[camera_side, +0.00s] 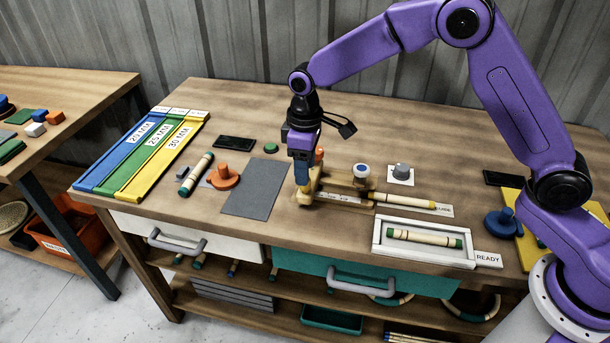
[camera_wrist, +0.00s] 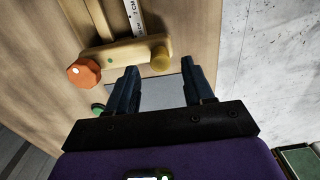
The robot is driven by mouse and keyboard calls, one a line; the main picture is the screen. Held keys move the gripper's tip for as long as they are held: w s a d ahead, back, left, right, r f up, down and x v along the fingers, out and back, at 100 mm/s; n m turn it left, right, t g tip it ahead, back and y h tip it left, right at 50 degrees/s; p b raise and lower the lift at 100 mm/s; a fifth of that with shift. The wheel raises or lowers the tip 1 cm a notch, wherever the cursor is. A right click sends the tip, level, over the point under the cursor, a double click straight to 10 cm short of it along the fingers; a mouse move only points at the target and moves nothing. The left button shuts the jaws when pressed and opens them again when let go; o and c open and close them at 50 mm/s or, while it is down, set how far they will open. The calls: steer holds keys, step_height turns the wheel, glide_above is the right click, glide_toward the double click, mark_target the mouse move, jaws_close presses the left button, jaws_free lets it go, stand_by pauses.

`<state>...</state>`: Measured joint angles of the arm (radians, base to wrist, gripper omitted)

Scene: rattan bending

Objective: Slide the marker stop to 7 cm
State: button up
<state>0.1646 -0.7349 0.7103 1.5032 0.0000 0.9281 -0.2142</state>
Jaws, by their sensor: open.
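My gripper (camera_side: 302,178) is open at the left end of the wooden measuring jig (camera_side: 345,185). In the wrist view its two dark fingers stand apart around the gap (camera_wrist: 160,82), with nothing held. Ahead of them lies a wooden crosspiece (camera_wrist: 118,54) with an orange knob (camera_wrist: 83,71) at its left and a tan round peg (camera_wrist: 160,60) at its right. A white scale strip (camera_wrist: 135,18) marked 7 CM runs up from it. I cannot tell for sure which part is the marker stop. My gripper hides part of the jig in the side view.
A grey mat (camera_side: 255,188) lies left of the jig. A rattan piece with a yellow end (camera_side: 405,201) extends right from it. The READY tray (camera_side: 423,253) holds a rattan piece in front. Coloured size lanes (camera_side: 145,150) lie far left.

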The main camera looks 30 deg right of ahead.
steer(key=shift+f, duration=1.65)
jaws_close()
steer(key=shift+s+d, duration=1.05)
jaws_free()
steer(key=shift+r, duration=0.15)
